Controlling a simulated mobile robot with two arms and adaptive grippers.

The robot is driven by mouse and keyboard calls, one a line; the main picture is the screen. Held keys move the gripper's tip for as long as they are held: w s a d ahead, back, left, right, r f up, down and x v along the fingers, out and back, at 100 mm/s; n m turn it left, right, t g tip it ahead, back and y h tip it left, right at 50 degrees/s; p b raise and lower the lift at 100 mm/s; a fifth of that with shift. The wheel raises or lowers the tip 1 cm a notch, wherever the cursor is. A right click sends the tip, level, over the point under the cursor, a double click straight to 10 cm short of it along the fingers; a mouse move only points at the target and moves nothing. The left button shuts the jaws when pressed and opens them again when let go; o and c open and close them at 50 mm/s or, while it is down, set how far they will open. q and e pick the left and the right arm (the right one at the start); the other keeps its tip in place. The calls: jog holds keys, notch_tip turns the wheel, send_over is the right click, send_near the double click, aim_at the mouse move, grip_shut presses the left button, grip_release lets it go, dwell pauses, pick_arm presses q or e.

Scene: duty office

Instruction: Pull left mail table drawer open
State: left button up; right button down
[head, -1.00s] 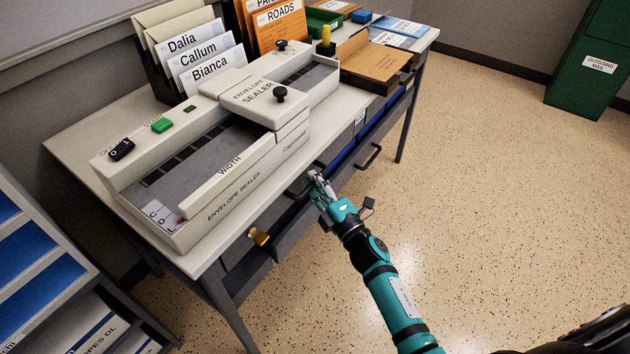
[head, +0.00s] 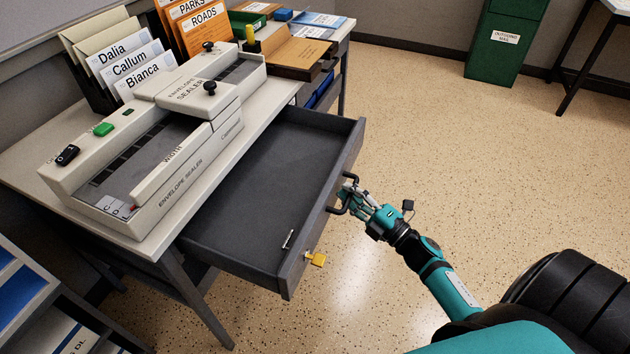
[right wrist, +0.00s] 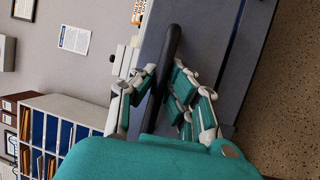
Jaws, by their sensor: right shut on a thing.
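The left mail table drawer (head: 265,185) is pulled well out from under the table top in the head view. It is dark grey, and its inside shows a small metal object (head: 287,239) near the front. My right gripper (head: 350,197) is shut on the drawer's dark bar handle (head: 339,208) at the middle of the drawer front. In the right wrist view the handle (right wrist: 171,50) runs between the fingers of the gripper (right wrist: 164,85). A yellow key or tag (head: 316,259) sticks out of the drawer front. My left gripper is not in view.
The envelope sealer (head: 150,150) stands on the mail table (head: 160,238), with letter holders behind it. A blue-fronted shelf (head: 25,290) is at the lower left. A green outgoing mail bin (head: 500,45) stands at the back. The speckled floor (head: 450,150) on the right is clear.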

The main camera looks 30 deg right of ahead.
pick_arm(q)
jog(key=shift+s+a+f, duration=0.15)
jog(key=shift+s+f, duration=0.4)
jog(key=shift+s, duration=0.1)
pick_arm(e)
jog(key=s+d, duration=0.5)
jog(key=s, duration=0.2)
jog(key=shift+d, duration=0.35)
jog(key=shift+s+r, duration=0.1)
jog(key=c, duration=1.6)
grip_release()
jog(key=v, duration=1.2)
